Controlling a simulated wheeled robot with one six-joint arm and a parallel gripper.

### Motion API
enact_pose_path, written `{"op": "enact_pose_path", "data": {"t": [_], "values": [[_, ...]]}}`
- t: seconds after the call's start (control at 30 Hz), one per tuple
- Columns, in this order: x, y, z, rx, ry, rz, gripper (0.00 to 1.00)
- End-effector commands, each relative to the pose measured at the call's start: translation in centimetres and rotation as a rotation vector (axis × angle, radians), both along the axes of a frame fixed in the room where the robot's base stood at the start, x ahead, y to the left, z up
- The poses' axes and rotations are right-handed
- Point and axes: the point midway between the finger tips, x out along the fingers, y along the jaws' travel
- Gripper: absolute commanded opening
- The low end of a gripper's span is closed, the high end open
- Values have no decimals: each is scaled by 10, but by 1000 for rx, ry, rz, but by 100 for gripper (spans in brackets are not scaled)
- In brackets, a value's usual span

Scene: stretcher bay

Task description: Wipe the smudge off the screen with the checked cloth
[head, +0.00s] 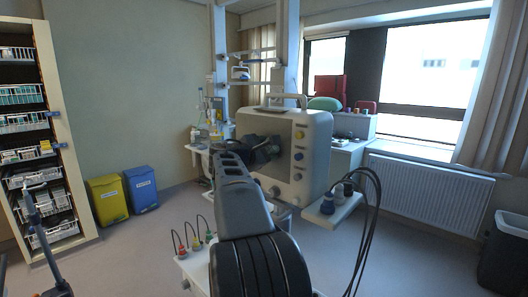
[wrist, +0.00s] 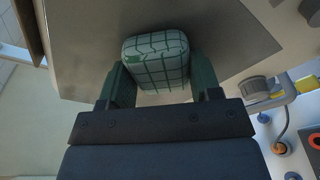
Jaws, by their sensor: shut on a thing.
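The checked cloth (wrist: 156,62) is a folded green-grey pad with dark lines and a brighter green patch. My gripper (wrist: 161,86) is shut on it, one finger at each side, in the wrist view. Behind the cloth is a flat dark grey surface (wrist: 82,42), which looks like the screen. I cannot tell whether the cloth touches it. No smudge shows on the visible part.
Cables (head: 375,215) hang at the device's right, beside a small shelf with dark knobs (head: 338,193). A shelf rack (head: 40,130), a yellow bin (head: 107,199) and a blue bin (head: 141,188) stand at left. A radiator (head: 430,192) is under the window. Open floor lies between.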

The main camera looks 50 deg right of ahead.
Motion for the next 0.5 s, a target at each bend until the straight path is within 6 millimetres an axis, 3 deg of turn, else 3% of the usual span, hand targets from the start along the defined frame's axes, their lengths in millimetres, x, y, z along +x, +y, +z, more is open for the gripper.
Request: {"op": "enact_pose_path", "data": {"t": [0.3, 0.5], "values": [[27, -1, 2, -1, 1, 2, 39], [35, -2, 1, -1, 1, 1, 39]]}}
